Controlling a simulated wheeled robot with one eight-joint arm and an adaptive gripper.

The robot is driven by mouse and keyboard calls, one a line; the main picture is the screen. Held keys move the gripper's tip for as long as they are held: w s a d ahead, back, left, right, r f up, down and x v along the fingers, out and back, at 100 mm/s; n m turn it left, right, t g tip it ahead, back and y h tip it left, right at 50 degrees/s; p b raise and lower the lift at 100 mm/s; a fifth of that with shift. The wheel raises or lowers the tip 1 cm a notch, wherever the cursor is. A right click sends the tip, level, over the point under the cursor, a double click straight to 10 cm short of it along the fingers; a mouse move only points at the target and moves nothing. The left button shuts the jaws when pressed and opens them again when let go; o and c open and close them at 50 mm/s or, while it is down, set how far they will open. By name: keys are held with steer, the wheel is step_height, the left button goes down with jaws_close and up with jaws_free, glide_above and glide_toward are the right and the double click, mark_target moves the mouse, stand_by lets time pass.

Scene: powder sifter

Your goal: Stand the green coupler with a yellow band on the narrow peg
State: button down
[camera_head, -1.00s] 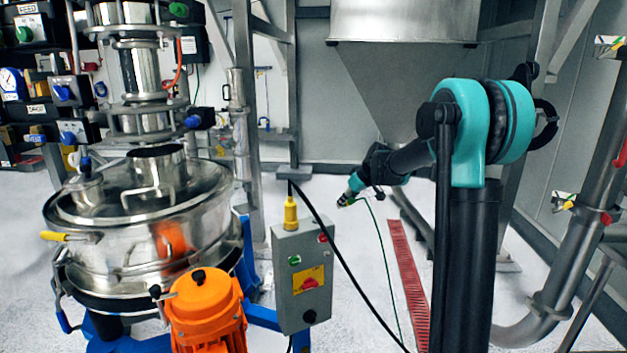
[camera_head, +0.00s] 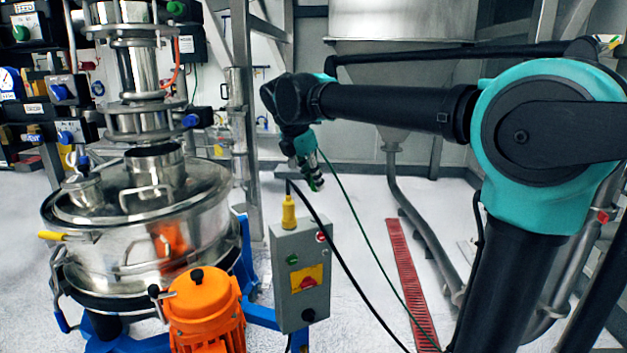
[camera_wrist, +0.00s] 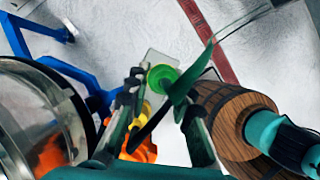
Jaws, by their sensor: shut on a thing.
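My gripper (camera_head: 314,181) hangs tilted downward behind and above the grey control box, at the end of my outstretched arm. It is shut on the green coupler (camera_head: 318,185), of which only a small green part shows at the fingertips. In the wrist view the coupler (camera_wrist: 162,76) is a bright green round end between the fingers of my gripper (camera_wrist: 163,88). A green cable (camera_head: 352,212) runs from the gripper area down to the lower right. I cannot pick out the narrow peg in either view.
The grey control box (camera_head: 302,265) carries a yellow connector (camera_head: 289,213) with a black cable. The steel sifter (camera_head: 110,235) and orange motor (camera_head: 205,310) stand left. A red floor grate (camera_head: 410,280) lies right. A wooden barrel (camera_wrist: 225,108) shows in the wrist view.

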glide_above(313, 219)
steer(key=shift+f, duration=3.5)
steer(key=shift+f, duration=0.75)
steer(key=c, duration=1.3)
jaws_free()
steer(key=shift+o, duration=0.2)
